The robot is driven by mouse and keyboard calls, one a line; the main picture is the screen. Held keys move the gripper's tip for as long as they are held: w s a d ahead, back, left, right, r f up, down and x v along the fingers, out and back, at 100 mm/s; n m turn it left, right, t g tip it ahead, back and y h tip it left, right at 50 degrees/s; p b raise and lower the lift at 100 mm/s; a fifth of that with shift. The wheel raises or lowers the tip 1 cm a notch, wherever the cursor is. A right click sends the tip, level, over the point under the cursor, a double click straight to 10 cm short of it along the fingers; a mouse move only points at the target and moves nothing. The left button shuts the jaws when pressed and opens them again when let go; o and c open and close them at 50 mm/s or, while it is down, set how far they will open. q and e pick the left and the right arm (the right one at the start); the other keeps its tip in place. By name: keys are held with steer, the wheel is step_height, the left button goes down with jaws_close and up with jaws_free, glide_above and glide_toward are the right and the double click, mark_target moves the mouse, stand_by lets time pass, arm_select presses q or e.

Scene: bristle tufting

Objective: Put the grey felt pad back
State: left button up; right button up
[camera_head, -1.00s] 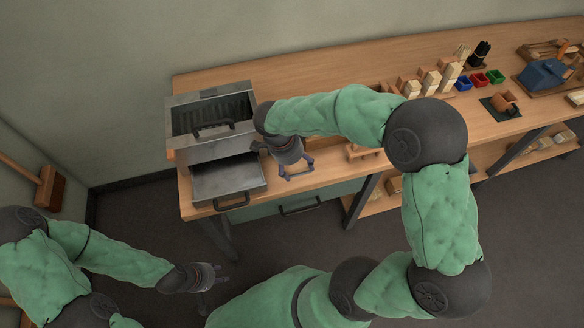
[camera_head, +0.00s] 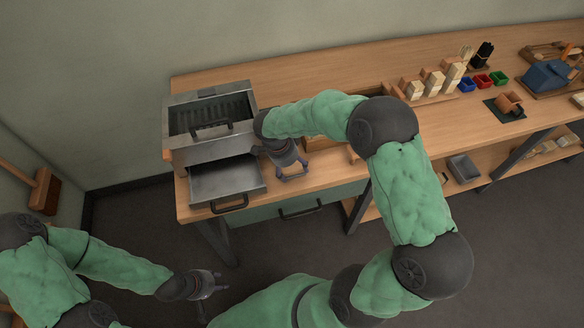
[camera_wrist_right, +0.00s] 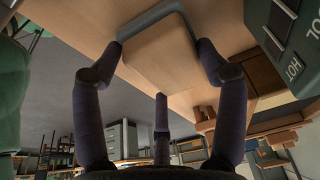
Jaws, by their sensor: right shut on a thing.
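My right gripper (camera_head: 293,173) is over the front of the bench, just right of the open drawer. In the head view the piece is too small to make out. My left gripper (camera_head: 213,283) hangs over the floor at the lower left, its fingers apart and empty.
A metal box with a slotted top (camera_head: 212,112) stands at the bench's left end, its flat drawer (camera_head: 225,182) pulled out below. The bench's back strip (camera_head: 300,78) is clear.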

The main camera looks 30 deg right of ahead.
steer(key=shift+f, duration=0.2)
steer(key=o, duration=1.4)
steer(key=shift+r, duration=0.1)
steer(key=shift+o, duration=0.2)
steer(key=shift+r, duration=0.2)
steer(key=p+v, duration=0.3)
steer(key=v, duration=0.9)
steer(key=shift+d, duration=0.1)
